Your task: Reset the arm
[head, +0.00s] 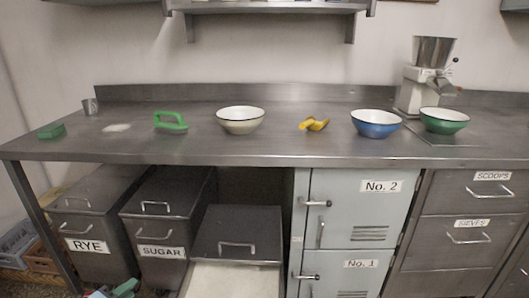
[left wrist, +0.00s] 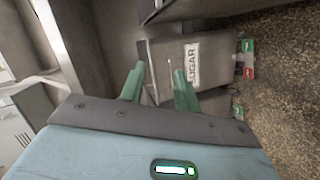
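My left gripper (head: 113,291) shows only at the bottom left edge of the head view, low in front of the bins. In the left wrist view its two green fingers (left wrist: 158,72) stand apart with nothing held between them. They point toward the sugar bin (left wrist: 190,55), which also shows under the counter in the head view (head: 160,222). My right gripper is in neither view.
The steel counter (head: 270,150) carries a cream bowl (head: 240,121), blue bowl (head: 376,124), green bowl (head: 444,120), green-handled tool (head: 170,122), yellow scoop (head: 314,124) and grinder (head: 425,85). Below are the rye bin (head: 85,215), an open flour-like bin (head: 235,280) and lockers (head: 355,215).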

